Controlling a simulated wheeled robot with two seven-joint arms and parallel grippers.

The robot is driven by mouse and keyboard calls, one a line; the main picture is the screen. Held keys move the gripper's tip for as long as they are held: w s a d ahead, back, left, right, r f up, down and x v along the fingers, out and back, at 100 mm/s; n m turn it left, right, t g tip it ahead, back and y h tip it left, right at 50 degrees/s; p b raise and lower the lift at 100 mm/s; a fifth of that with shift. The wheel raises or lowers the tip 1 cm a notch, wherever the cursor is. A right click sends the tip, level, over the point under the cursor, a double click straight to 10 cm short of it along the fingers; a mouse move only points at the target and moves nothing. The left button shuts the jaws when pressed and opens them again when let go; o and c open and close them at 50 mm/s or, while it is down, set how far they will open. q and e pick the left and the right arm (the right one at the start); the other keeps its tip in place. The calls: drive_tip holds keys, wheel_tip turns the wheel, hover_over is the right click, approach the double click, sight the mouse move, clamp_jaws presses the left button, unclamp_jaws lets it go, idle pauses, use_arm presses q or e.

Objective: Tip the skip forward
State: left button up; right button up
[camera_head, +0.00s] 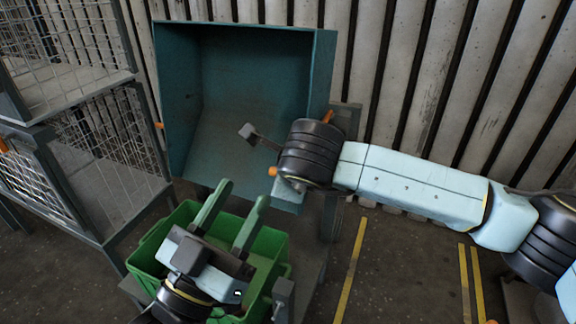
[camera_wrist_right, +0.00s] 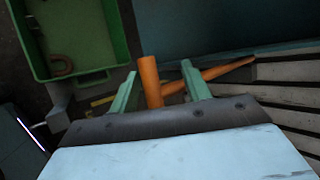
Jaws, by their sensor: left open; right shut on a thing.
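The skip (camera_head: 240,85) is a teal, open box against the back wall. Its open mouth faces me, and its inside looks empty. An orange handle (camera_wrist_right: 151,82) shows in the right wrist view; my right gripper (camera_wrist_right: 158,70) is shut on it, with a green finger on either side. In the head view, my right wrist covers the skip's lower right side and hides those fingers. My left gripper (camera_head: 228,212) is open and empty, its two green fingers over the green crate (camera_head: 270,243) below the skip.
Wire mesh cages (camera_head: 110,160) stand close on the left. A ribbed wall (camera_head: 420,90) is behind the skip. The crate, also in the right wrist view (camera_wrist_right: 105,45), holds a curved brownish piece (camera_wrist_right: 62,65). Yellow floor lines (camera_head: 352,265) run across clear floor on the right.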

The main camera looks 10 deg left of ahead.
use_arm(q)
wheel_tip(320, 180, down, 14)
drive_tip(key=a+g+y+p, duration=0.2)
drive_tip(key=g+y+p, duration=0.1)
drive_tip(key=g, duration=0.6)
drive_tip(key=shift+r+p, duration=0.25)
drive_tip(key=shift+p, duration=0.05)
use_arm(e)
drive_tip(key=v, duration=1.3)
use_arm(q)
drive_tip(key=shift+s, duration=0.15)
use_arm(e)
drive_tip(key=shift+s, duration=0.1)
